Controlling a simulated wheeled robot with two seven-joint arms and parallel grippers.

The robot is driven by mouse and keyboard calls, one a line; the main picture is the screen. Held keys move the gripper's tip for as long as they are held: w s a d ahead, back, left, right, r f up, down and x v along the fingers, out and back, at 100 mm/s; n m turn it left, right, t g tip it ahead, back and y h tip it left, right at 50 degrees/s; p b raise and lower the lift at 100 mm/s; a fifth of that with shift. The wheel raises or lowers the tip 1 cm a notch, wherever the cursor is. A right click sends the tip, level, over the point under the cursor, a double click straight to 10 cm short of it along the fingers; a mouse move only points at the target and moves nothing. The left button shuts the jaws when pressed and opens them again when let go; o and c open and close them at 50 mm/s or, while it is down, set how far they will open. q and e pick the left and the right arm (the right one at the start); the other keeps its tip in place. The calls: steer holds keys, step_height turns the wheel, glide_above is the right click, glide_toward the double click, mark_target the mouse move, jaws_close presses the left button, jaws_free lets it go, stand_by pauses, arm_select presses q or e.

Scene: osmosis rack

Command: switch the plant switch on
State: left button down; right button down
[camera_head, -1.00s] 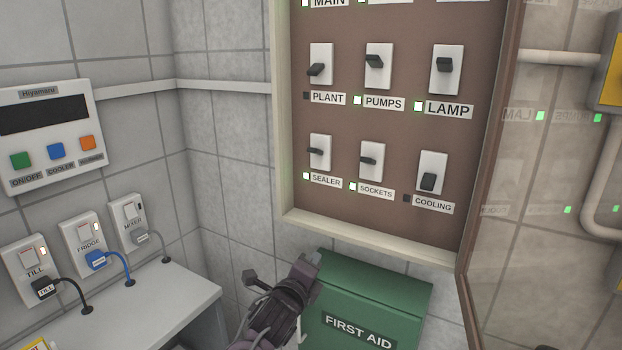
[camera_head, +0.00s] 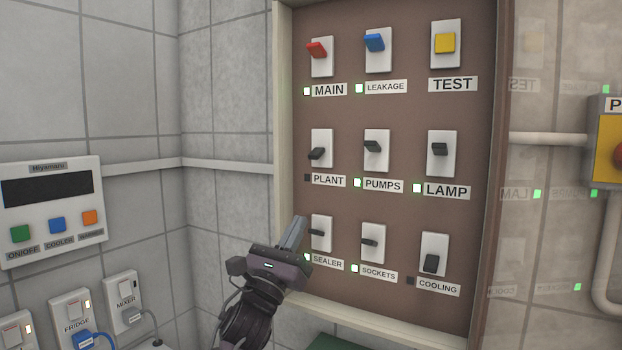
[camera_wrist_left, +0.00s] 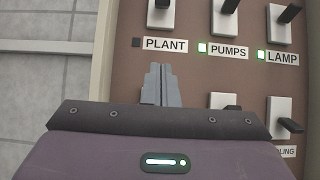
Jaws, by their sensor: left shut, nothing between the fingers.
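The plant switch (camera_head: 319,152) is a black lever on a white plate in the left column of the brown panel, middle row. Its lever points down and the indicator beside the PLANT label (camera_head: 327,180) is dark. In the left wrist view the plant switch plate (camera_wrist_left: 160,14) shows at the top edge, cut off. My left gripper (camera_head: 298,222) is shut and empty, below the plant switch and beside the sealer switch (camera_head: 319,233). In the left wrist view its fingertips (camera_wrist_left: 158,68) point up just below the PLANT label. My right gripper is not in view.
The pumps (camera_head: 376,148), lamp (camera_head: 440,150), sockets (camera_head: 371,242) and cooling (camera_head: 432,260) switches are close by on the panel. The cabinet's pale frame (camera_head: 284,120) edges the left side. A transparent door (camera_head: 545,60) stands open at the right.

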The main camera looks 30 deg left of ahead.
mark_target(315, 154)
arm_select(q)
steer(key=p+x, duration=0.5)
steer(key=x, duration=0.5)
steer(key=shift+r+p, duration=0.3)
steer(key=r+p, duration=0.1)
steer(key=s+r+p, duration=0.1)
steer(key=shift+s+r, duration=0.15)
steer(key=shift+r, duration=0.15)
steer(key=shift+s+r, duration=0.25)
steer(key=shift+s, duration=0.05)
steer(key=shift+w+f, duration=0.1)
steer(key=shift+w, duration=0.05)
steer(key=shift+s+r+g+p, duration=0.25)
steer(key=shift+g+p, duration=0.15)
steer(key=shift+p, duration=0.15)
steer(key=shift+s+r+g+p, duration=0.15)
steer(key=shift+g+p, duration=0.2)
steer(key=shift+g, duration=0.05)
